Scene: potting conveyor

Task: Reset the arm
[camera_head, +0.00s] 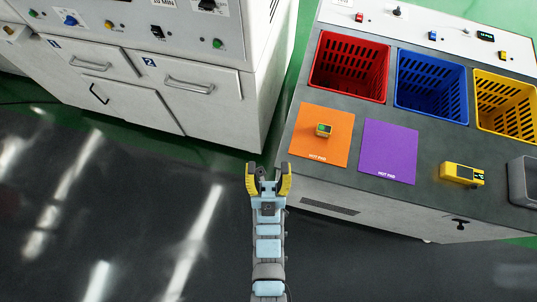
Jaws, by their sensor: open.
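My gripper (268,176) has yellow-and-black fingers spread apart, with nothing between them. It is over the dark floor, just left of the bench (290,165) and in front of the white cabinet. My arm runs straight down from it to the bottom edge of the view.
An orange hot pad (322,148) with a small yellow-green device (323,130), and a purple hot pad (388,152), lie on the bench. Behind them are red (349,67), blue (431,87) and yellow (505,107) baskets. A yellow device (462,174) sits right. White cabinet (225,100) stands left.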

